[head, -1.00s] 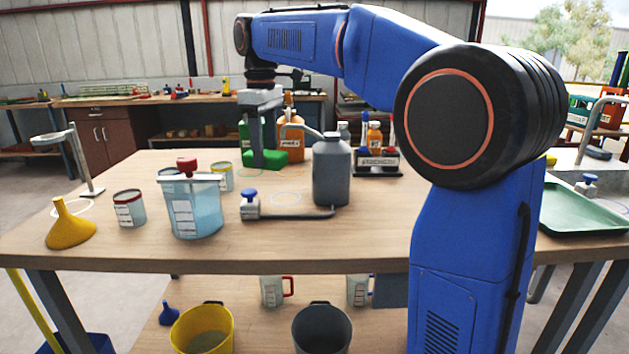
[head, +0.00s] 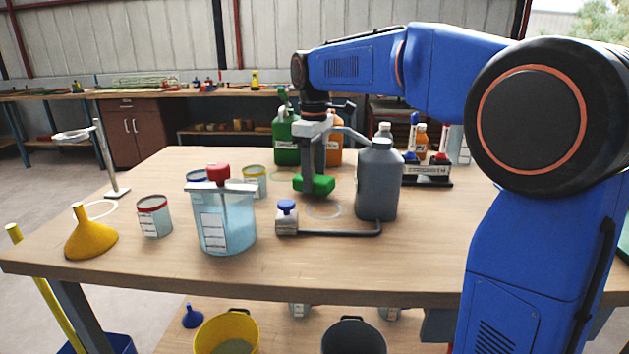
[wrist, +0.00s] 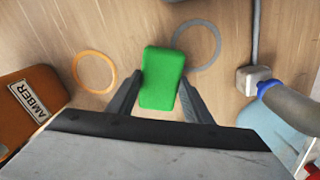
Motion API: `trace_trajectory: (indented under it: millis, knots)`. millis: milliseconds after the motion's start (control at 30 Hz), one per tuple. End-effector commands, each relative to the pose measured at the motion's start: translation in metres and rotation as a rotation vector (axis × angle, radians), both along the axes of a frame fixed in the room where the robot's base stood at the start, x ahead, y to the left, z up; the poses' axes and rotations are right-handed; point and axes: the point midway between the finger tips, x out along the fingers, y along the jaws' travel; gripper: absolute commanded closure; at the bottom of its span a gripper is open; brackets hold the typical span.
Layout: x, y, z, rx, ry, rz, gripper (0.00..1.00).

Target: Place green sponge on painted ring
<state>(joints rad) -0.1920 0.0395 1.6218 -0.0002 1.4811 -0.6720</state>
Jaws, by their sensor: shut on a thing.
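The green sponge (head: 318,186) is held between the fingers of my gripper (head: 314,172), over the middle of the bench. The wrist view shows the sponge (wrist: 161,77) between both fingers of my gripper (wrist: 161,88). A pale grey painted ring (head: 325,217) lies on the bench just in front of and below the sponge. In the wrist view this grey ring (wrist: 214,48) is at the sponge's upper right. An orange ring (wrist: 79,75) is to the sponge's left there. The sponge's height above the bench is hard to tell.
A grey jug (head: 378,185) stands close right of the sponge. A valve with blue knob (head: 287,217) and pipe lie in front of the ring. A blue liquid container (head: 225,232) is front left; green (head: 286,140) and orange (head: 334,152) bottles stand behind.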

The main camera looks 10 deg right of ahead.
Motion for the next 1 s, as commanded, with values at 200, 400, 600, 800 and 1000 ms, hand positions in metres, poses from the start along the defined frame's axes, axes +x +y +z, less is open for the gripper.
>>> trace_trajectory:
  millis: [200, 400, 600, 800, 1000]
  knots:
    - [0.000, 0.000, -0.015, 0.000, 0.000, 0.000, 0.87]
    - [0.000, 0.000, -0.015, 0.000, 0.000, 0.000, 0.87]
    - [0.000, 0.000, -0.017, 0.001, -0.001, 0.000, 0.36]
    - [0.000, 0.000, -0.017, 0.000, 0.000, 0.000, 0.36]
    - [0.000, 0.000, -0.010, 0.000, -0.001, 0.000, 0.36]
